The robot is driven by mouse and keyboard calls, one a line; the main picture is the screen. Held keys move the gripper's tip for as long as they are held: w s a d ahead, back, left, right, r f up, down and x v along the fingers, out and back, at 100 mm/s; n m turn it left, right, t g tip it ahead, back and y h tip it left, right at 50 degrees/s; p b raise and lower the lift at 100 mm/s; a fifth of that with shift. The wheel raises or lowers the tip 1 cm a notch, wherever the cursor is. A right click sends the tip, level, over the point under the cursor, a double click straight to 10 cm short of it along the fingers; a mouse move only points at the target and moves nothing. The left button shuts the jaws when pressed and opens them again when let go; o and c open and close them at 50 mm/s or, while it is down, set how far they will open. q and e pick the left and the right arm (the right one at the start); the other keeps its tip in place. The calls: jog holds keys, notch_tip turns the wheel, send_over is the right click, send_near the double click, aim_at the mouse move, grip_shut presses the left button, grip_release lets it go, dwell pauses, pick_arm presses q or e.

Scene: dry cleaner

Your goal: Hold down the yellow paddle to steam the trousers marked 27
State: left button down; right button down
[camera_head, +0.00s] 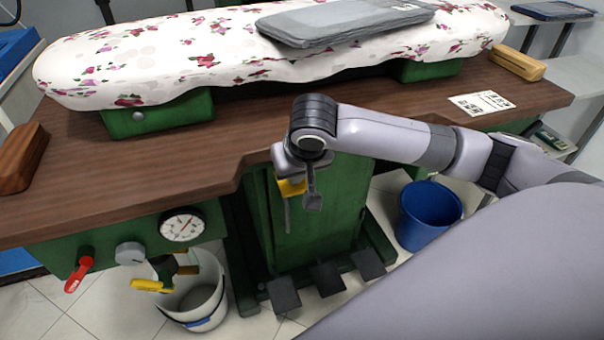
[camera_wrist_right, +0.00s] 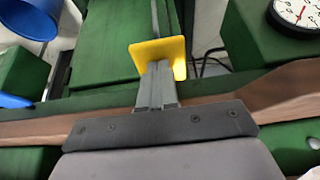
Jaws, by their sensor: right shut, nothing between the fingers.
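The yellow paddle (camera_head: 291,188) hangs under the front edge of the table, partly hidden by my right gripper in the head view. In the wrist view the yellow paddle (camera_wrist_right: 158,52) shows just beyond the fingertips. My right gripper (camera_head: 312,200) points down, shut and empty. Its fingers (camera_wrist_right: 157,84) overlap the paddle's near edge in the wrist view; I cannot tell whether they touch it. Folded grey trousers (camera_head: 325,26) lie on the floral pressing board (camera_head: 150,58). Their tag (camera_head: 405,6) is too small to read. My left gripper is not in view.
The wooden table (camera_head: 110,165) has a notched front edge. Below are a gauge (camera_head: 183,226), a red lever (camera_head: 79,270), a grey knob (camera_head: 130,253), another yellow-handled lever (camera_head: 150,286), dark foot pedals (camera_head: 326,276), a white bucket (camera_head: 205,315) and a blue bucket (camera_head: 428,215).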

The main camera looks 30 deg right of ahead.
jog(key=shift+s+f+t, duration=0.25)
jog(key=shift+t, duration=0.05)
jog(key=shift+w+f, duration=0.1)
jog(key=shift+f, duration=0.2)
jog(key=shift+f+t, duration=0.15)
jog(key=shift+t, duration=0.45)
dwell(1.3)
dwell(0.5)
dwell(0.9)
